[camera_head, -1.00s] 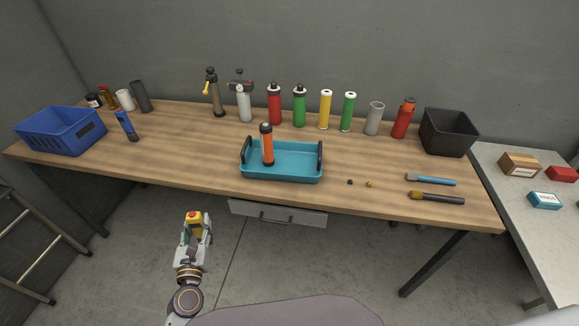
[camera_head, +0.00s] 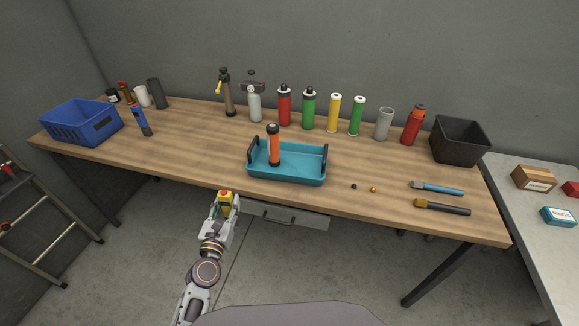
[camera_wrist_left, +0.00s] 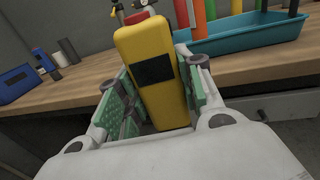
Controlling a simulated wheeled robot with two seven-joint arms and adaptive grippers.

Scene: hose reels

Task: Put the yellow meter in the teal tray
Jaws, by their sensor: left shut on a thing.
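The yellow meter (camera_wrist_left: 158,75), a yellow block with a dark screen, is held between the green pads of my left gripper (camera_wrist_left: 160,105). In the head view the left gripper (camera_head: 224,205) is shut on the meter (camera_head: 225,196), which shows a red spot on top. Both are at the bench's front edge, below and left of the teal tray (camera_head: 290,178). The teal tray has dark handles at both ends and holds an orange and black flashlight (camera_head: 273,145) standing upright. It also shows in the wrist view (camera_wrist_left: 250,35), beyond the meter to the right. My right gripper is not in view.
A blue basket (camera_head: 82,123) is at the bench's left end and a black bin (camera_head: 460,141) at its right. Several bottles and cylinders stand along the back. A blue-handled tool (camera_head: 437,188) and a brush (camera_head: 442,207) lie at front right. The bench is clear left of the tray.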

